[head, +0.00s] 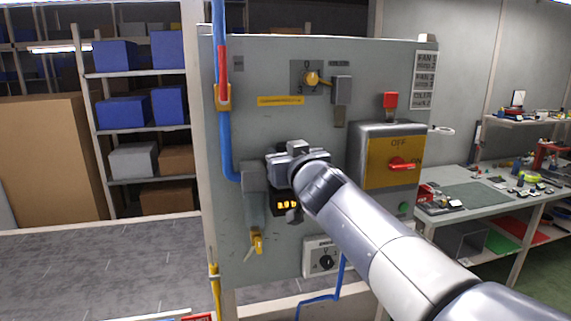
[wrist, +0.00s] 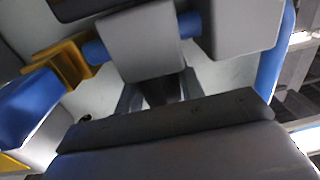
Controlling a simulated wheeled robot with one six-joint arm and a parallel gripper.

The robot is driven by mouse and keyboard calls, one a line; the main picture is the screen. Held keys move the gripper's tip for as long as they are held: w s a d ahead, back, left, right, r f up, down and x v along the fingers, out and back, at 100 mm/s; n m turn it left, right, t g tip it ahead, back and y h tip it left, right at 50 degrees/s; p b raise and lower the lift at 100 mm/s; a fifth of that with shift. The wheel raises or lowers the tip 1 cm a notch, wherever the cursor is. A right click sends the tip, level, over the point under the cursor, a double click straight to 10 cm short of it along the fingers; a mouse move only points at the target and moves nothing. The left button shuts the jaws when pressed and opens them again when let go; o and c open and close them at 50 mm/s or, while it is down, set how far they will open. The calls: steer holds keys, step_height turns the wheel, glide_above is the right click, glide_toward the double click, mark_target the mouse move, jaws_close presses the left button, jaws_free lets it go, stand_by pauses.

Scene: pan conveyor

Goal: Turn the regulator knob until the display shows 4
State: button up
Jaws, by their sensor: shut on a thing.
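The panel (head: 300,120) carries a regulator unit whose dark display (head: 287,205) shows lit yellow digits, too small for me to read. My gripper (head: 282,176) is at the regulator, just above the display, and hides the regulator knob in the head view. In the wrist view my gripper (wrist: 158,92) is shut, with a dark part between its fingers. The knob's outline and turn angle cannot be made out.
A blue pipe (head: 227,145) with a yellow clamp runs down left of the regulator. A switch box with a red handle (head: 401,163) stands close on the right. A small yellow valve (head: 257,241) hangs below left, and a black dial (head: 326,262) sits below right.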

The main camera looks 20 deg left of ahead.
stand_by(0.4)
steer(key=o, duration=1)
steer(key=v, duration=1)
steer(key=shift+s+d, duration=0.15)
steer(key=shift+s, duration=0.25)
steer(key=shift+w, duration=0.1)
